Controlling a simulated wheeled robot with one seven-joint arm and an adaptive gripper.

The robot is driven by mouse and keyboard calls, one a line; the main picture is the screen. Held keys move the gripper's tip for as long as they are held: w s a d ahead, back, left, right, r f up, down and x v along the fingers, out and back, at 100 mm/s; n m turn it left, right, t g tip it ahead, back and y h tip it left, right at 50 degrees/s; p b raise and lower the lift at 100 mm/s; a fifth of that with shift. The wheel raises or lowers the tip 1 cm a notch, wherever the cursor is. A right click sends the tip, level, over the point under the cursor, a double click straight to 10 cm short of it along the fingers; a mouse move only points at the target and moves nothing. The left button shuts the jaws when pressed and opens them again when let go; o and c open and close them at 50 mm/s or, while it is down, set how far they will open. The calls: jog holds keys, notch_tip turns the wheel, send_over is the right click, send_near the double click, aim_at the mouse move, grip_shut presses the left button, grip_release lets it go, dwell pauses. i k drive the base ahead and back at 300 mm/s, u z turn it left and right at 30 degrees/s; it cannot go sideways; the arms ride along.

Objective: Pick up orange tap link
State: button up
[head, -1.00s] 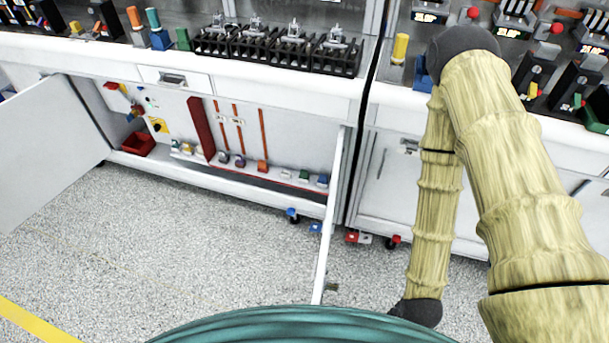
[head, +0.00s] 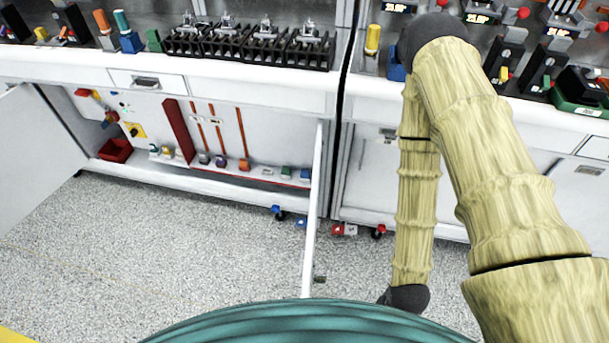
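Several thin orange strips hang upright on the back wall inside the open lower cabinet. The rightmost strip (head: 242,132) ends just above a small orange block (head: 244,165) on the cabinet's bottom shelf. An orange upright piece (head: 103,21) also stands on the bench top at upper left. I cannot tell which of these is the orange tap link. My arm runs up from the lower right to a dark joint and then down to a dark end beside my teal body. My gripper's fingers do not show in this view.
The cabinet's right door (head: 313,215) stands open toward me, edge-on, and its left door (head: 38,160) is swung wide. A dark red upright panel (head: 179,130) and a red bin (head: 115,150) are inside. Speckled floor (head: 190,240) in front is clear.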

aim_at(242, 162)
jog(key=k, duration=1)
jog(key=u, duration=1.3)
jog(key=i, duration=2.75)
jog(key=z, duration=2.3)
